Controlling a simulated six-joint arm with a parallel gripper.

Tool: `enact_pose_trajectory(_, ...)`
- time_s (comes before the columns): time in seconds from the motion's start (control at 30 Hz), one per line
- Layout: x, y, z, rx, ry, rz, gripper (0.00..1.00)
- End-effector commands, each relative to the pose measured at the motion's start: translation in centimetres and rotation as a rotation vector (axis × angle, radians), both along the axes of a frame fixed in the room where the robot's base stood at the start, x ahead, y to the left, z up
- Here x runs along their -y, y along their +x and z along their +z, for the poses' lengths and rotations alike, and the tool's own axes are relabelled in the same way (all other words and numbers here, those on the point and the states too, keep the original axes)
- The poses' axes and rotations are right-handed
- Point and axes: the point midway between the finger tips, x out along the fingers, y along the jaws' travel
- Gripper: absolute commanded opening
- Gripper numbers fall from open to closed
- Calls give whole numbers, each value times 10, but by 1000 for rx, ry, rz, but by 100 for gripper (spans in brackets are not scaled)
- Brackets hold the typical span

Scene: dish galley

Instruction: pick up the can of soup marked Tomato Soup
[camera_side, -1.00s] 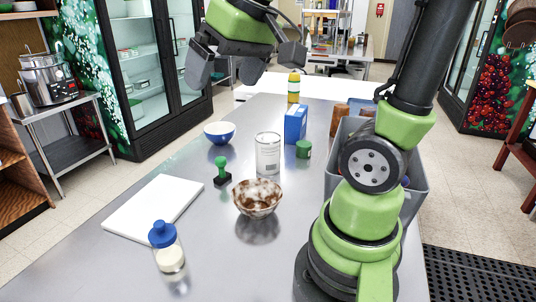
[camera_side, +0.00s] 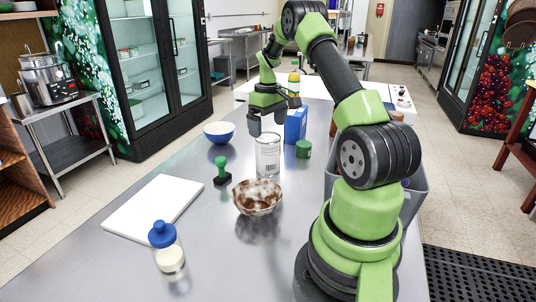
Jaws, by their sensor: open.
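A pale, whitish can (camera_side: 268,158) with a barcode on its side stands upright on the steel table, near the middle. No soup name can be read on the side facing the camera. My gripper (camera_side: 268,123) points down with its fingers apart and nothing between them. In the picture it is just above the can's top, and it looks a little behind the can. The exact gap cannot be told.
A brown-stained bowl (camera_side: 257,198) stands in front of the can. A green-handled stamp (camera_side: 222,172) and blue bowl (camera_side: 219,133) are left. A blue box (camera_side: 296,124) and green tin (camera_side: 303,149) are right. A white board (camera_side: 154,208) and blue-capped jar (camera_side: 168,252) are front left.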

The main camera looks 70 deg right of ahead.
Motion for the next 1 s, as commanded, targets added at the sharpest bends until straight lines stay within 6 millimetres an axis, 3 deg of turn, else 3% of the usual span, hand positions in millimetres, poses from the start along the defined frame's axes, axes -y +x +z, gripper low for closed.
enact_pose_trajectory(0.5,6,4,-63,1,2,0,100)
enact_pose_trajectory(0.8,7,4,-70,4,-1,0,100)
enact_pose_trajectory(0.83,7,4,-70,4,-1,0,98)
enact_pose_trajectory(1.0,6,4,-69,4,-1,0,59)
